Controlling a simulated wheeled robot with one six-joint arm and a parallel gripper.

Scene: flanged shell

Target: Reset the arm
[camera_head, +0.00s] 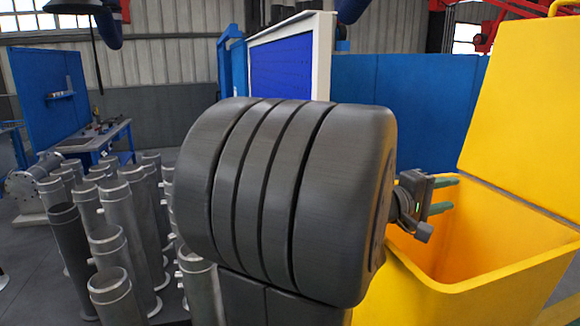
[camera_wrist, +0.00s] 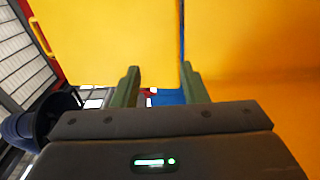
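My gripper (camera_head: 444,195) shows at the right of the head view, at the left side of the yellow bin's mouth and pointing right. Its two green fingers are apart with nothing between them. They also show apart and empty in the wrist view (camera_wrist: 160,87). The dark, ribbed part of my own arm fills the middle of the head view and hides most of what lies behind it.
A yellow bin (camera_head: 440,296) with a raised lid (camera_head: 525,110) stands at right. Several grey flanged metal shells (camera_head: 122,225) stand on the floor at left. A workbench (camera_head: 95,135) and blue panels (camera_head: 395,100) stand behind.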

